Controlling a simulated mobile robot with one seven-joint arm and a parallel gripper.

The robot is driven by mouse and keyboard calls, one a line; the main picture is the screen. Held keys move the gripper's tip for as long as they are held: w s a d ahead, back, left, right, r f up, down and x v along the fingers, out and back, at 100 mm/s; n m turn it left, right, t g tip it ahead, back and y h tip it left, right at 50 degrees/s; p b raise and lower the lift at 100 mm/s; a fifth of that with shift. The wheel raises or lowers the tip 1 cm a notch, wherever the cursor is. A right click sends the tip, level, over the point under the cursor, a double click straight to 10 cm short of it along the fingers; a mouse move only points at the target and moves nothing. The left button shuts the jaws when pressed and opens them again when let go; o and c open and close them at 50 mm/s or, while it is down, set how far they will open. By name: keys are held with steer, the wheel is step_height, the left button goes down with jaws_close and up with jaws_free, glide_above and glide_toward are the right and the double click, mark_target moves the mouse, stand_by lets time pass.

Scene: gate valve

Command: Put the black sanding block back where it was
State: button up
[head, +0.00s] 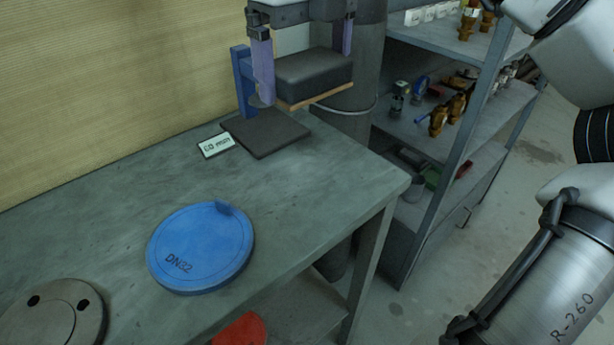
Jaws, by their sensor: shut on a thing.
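The black sanding block (314,76) has a dark body and a thin orange-brown layer underneath. My gripper (305,70) is shut on it, with one purple finger at its left end and the other behind its right end. The block hangs above a flat dark square pad (265,134) on the grey-green table (330,185), with a gap between them. A small white label (216,146) lies left of the pad. A blue upright post (244,83) stands at the pad's back left, close to the left finger.
A blue disc marked DN32 (201,247) lies on the table, and a grey flange with holes (54,318) sits at the lower left. A shelf (450,110) with brass fittings stands at the right. A grey column is behind the block.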

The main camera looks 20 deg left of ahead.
mark_target(306, 195)
step_height(306, 195, down, 19)
steer(key=shift+s+r+b, duration=0.1)
steer(key=shift+r+b, duration=0.1)
steer(key=shift+b, duration=0.2)
steer(key=shift+f, duration=0.1)
steer(key=shift+f+b, duration=0.15)
steer(key=shift+b, duration=0.15)
steer(key=o, duration=0.7)
steer(key=shift+o, duration=0.2)
steer(key=shift+r, duration=0.2)
step_height(306, 195, up, 12)
steer(key=shift+p, duration=0.4)
